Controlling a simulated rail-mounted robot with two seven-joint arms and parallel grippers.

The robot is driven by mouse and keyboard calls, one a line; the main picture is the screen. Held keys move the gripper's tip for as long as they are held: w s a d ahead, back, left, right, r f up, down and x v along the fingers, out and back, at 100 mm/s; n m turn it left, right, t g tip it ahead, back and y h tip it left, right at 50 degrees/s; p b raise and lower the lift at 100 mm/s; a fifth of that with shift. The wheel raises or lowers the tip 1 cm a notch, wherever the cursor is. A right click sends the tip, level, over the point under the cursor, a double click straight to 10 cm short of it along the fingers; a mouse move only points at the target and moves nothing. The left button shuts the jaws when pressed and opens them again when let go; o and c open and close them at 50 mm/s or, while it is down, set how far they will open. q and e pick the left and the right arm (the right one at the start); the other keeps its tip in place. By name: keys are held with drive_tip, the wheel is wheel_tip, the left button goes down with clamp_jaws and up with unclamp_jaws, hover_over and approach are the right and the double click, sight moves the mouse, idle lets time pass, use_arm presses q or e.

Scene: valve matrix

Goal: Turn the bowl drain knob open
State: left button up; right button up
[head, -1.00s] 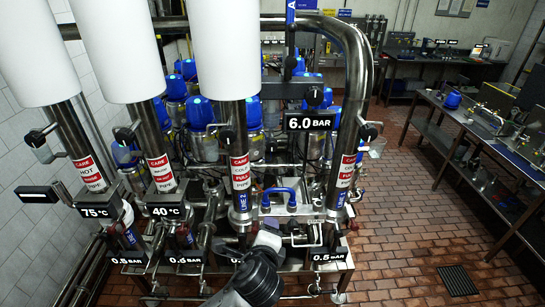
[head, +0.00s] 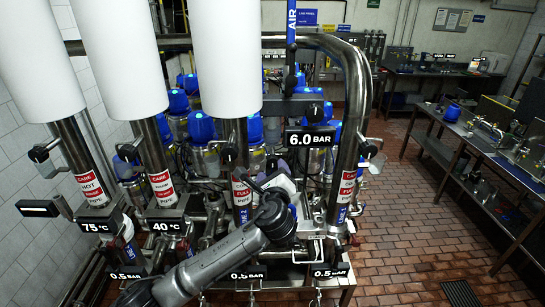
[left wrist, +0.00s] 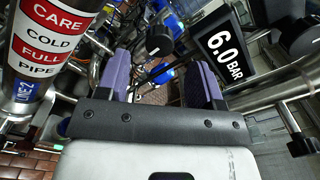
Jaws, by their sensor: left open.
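My left gripper (head: 272,182) is among the pipes, in front of the valve rack and below the 6.0 BAR display (head: 310,139). In the left wrist view its two purple fingers (left wrist: 160,68) are apart with nothing held between them. A round black knob (left wrist: 159,42) shows beyond the gap between the fingers, apart from them. I cannot tell which knob is the bowl drain knob, as no label naming it is readable. The 6.0 BAR display also shows in the left wrist view (left wrist: 225,45). My right gripper is not in view.
A pipe labelled CARE COLD FULL PIPE (left wrist: 45,35) stands close at the left in the wrist view. A thick steel pipe (head: 355,90) bends down right of the gripper. Blue-capped valves (head: 201,128) crowd behind.

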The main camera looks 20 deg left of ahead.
sight(273, 164)
use_arm(q)
drive_tip(key=shift+p+x, duration=0.7)
drive_tip(key=shift+x, duration=2.35)
drive_tip(key=shift+c, duration=0.4)
drive_tip(key=c, duration=0.8)
drive_tip(key=shift+f+n+b, duration=0.15)
drive_tip(key=shift+n+b, duration=0.55)
drive_tip(key=shift+n, duration=0.15)
drive_tip(key=shift+f+n+b, duration=0.15)
drive_tip(key=shift+n+b, duration=0.55)
drive_tip(key=shift+n, duration=0.15)
drive_tip(key=shift+c, duration=0.2)
drive_tip(key=n+b, duration=0.3)
drive_tip(key=n, duration=0.2)
drive_tip(key=shift+b, duration=0.35)
drive_tip(key=n+b, duration=0.2)
drive_tip(key=n, duration=0.3)
drive_tip(key=shift+b, duration=0.35)
drive_tip(key=shift+r+n+b, duration=0.15)
drive_tip(key=shift+n+b, duration=1)
drive_tip(key=shift+n, duration=1.05)
